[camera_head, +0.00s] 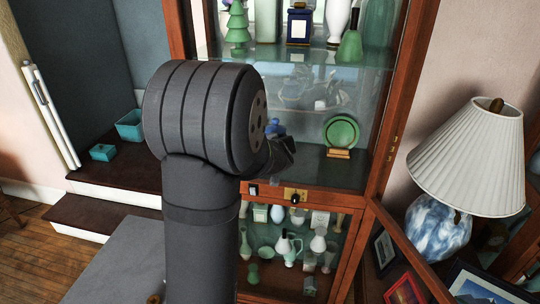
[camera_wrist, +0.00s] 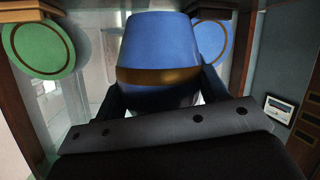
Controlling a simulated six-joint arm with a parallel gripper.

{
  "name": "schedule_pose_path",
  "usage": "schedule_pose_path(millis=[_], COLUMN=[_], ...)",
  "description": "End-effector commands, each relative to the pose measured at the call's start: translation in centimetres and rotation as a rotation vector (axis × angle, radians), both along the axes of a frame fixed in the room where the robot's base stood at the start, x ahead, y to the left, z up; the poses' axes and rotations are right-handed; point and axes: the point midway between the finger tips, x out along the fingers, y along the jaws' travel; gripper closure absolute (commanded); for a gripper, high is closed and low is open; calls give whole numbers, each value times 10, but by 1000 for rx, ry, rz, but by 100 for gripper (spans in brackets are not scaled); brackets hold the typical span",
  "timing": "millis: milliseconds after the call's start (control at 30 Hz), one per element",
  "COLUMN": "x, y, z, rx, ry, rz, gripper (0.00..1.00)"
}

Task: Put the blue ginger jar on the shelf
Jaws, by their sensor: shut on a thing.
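The blue ginger jar (camera_wrist: 160,45) has a gold band and fills the middle of the wrist view. My gripper (camera_wrist: 163,92) is shut on it, with one dark finger on each side. In the head view a small blue part of the jar (camera_head: 276,127) shows beside my gripper (camera_head: 278,152), at the cabinet's middle opening. My arm hides most of the jar there. The glass cabinet's middle shelf (camera_head: 315,172) lies below and to the right of the gripper. Whether the jar touches the shelf cannot be told.
A green plate (camera_head: 342,132) stands on a wooden stand on the shelf's right; it is at left in the wrist view (camera_wrist: 38,46). A blue disc (camera_wrist: 211,42) shows behind the jar. The open cabinet door (camera_head: 410,245) and a lamp (camera_head: 468,160) are at right.

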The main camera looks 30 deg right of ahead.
Motion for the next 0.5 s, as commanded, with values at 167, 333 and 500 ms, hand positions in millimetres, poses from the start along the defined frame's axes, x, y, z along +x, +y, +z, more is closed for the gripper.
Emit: schedule_pose_path(millis=[167, 333, 500], x=[18, 22, 21], y=[6, 7, 6], z=[-10, -18, -43], rx=[-1, 0, 2], ry=[-3, -1, 0], rz=[2, 0, 0], gripper=[66, 66, 66])
